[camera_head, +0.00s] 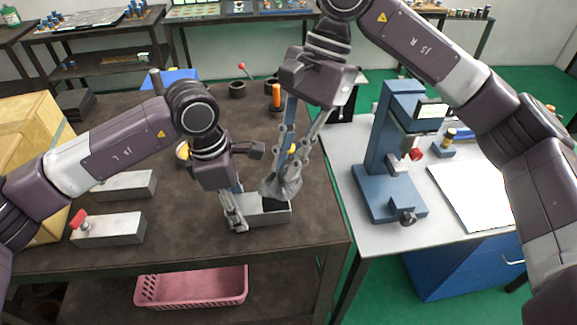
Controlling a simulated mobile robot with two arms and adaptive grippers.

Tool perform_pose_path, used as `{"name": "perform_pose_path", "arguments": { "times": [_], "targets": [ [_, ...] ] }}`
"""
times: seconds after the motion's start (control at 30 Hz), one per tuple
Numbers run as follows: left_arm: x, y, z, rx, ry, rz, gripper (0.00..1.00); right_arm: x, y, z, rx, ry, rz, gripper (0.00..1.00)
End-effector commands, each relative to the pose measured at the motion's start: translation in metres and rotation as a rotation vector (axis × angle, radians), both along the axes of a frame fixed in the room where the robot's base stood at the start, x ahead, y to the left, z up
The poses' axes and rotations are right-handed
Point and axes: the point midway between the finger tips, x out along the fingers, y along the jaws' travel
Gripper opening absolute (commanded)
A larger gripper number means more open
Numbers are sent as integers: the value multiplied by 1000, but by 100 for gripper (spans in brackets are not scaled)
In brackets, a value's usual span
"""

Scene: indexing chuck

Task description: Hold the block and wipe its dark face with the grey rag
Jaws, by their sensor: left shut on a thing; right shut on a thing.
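My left gripper (236,222) is shut on the block's left end. The grey rag (285,190) is bunched in my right gripper (283,178), just above or on the block's dark face; I cannot tell if it touches. The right gripper's fingers reach down from above and hide part of the rag and block.
Two more metal blocks lie at the left, one (118,229) with a red part. A cardboard box (30,135) stands far left. A blue press (385,150) stands on the grey table at right. A pink basket (192,287) is on the lower shelf.

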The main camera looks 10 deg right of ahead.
Motion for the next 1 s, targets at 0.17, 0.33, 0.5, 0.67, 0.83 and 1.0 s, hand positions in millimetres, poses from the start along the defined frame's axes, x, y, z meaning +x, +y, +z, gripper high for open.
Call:
{"name": "perform_pose_path", "arguments": {
  "times": [0.17, 0.33, 0.5, 0.67, 0.83, 1.0],
  "targets": [
    [0, 0, 0, 0, 1, 0, 20, 0, 0, 3, 1, 1, 0, 0],
    [0, 0, 0, 0, 1, 0, 20, 0, 0, 3, 1, 1, 0, 0],
    [0, 0, -1, 0, 1, -1, 48, 0, 0, 2, 1, 1, 0, 0],
    [0, 0, 0, 0, 1, 0, 63, 0, 0, 2, 1, 1, 0, 0],
    [0, 0, 0, 0, 0, 0, 63, 0, 0, 2, 1, 1, 0, 0],
    [0, 1, 5, -1, -1, 0, 63, 0, 0, 2, 1, 1, 0, 0]
  ]
}}
